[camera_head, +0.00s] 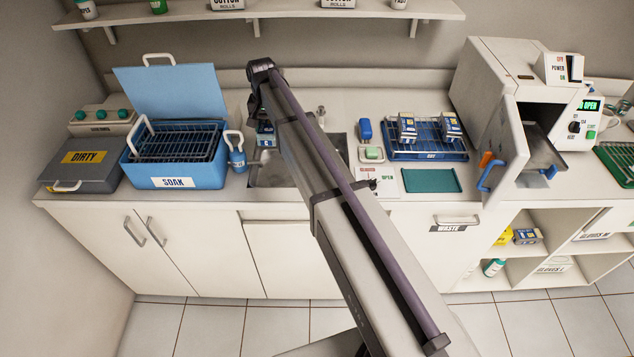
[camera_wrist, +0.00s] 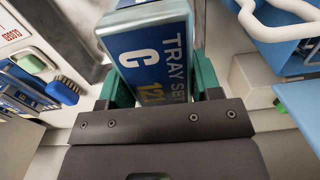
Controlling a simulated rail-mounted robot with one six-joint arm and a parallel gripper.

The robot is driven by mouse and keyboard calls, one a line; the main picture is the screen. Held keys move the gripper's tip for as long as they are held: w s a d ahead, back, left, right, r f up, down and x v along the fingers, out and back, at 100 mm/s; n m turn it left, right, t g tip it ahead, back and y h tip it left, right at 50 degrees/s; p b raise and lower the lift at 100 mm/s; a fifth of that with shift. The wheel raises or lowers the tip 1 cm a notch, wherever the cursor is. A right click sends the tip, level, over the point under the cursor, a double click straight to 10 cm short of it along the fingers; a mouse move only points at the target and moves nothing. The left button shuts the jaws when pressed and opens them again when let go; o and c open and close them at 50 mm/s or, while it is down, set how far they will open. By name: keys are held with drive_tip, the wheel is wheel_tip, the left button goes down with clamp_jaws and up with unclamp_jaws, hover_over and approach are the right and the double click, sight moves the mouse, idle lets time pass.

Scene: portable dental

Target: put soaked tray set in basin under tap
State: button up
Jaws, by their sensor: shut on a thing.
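My gripper (camera_wrist: 157,88) is shut on a blue tray set (camera_wrist: 150,55) marked "TRAY SET C 121", with a green finger on each side of it. In the head view a small part of the tray set (camera_head: 265,136) shows below my arm's end, over or beside the back left of the metal basin (camera_head: 268,172). I cannot tell its height there. A small metal tap (camera_head: 321,113) stands behind the basin, right of my arm. My arm hides the middle of the basin, and the gripper is mostly hidden in the head view.
A grey DIRTY box (camera_head: 90,176) is far left. A blue rack (camera_head: 430,155) with packs and an open sterilizer (camera_head: 500,75) are right.

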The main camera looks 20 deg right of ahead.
drive_tip(key=b, duration=0.9)
hover_over(285, 173)
wheel_tip(285, 173, down, 11)
drive_tip(key=shift+n, duration=0.3)
wheel_tip(285, 173, down, 10)
drive_tip(key=b, duration=1)
drive_tip(key=shift+f, duration=0.15)
drive_tip(key=shift+r, duration=0.25)
drive_tip(key=shift+c, duration=0.4)
drive_tip(key=shift+f, duration=0.2)
drive_tip(key=o, duration=1.2)
drive_tip(key=shift+c, duration=0.2)
